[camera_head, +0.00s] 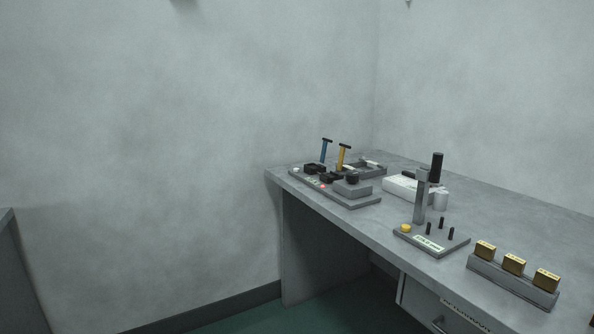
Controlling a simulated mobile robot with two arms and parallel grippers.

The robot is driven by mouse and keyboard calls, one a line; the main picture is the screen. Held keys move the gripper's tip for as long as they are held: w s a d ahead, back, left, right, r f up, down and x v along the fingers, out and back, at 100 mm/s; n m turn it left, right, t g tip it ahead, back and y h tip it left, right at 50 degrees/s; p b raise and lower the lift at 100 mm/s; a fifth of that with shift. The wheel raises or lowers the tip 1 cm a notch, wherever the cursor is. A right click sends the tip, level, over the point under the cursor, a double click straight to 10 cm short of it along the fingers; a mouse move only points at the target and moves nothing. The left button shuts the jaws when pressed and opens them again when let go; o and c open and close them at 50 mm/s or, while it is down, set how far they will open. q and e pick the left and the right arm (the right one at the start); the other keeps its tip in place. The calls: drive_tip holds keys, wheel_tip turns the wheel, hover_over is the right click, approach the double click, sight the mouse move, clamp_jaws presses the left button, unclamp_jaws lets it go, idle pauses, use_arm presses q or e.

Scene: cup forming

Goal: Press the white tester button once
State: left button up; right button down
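A grey tester-like unit (345,198) lies at the far left end of the bench, with a small red light and black parts on it. A small white spot (296,170) at its left end looks like a white button, but it is too small to be certain. Whether it is pressed does not show. Neither of my grippers can be made out in this view.
The grey bench (495,208) runs from centre to right. A stand with a yellow button (405,228), a rack of brass blocks (513,264), a white device (400,187) and blue- and yellow-handled tools (342,157) sit on it. Open green floor (240,322) lies left of the bench.

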use_arm(q)
clamp_jaws()
idle(1.5)
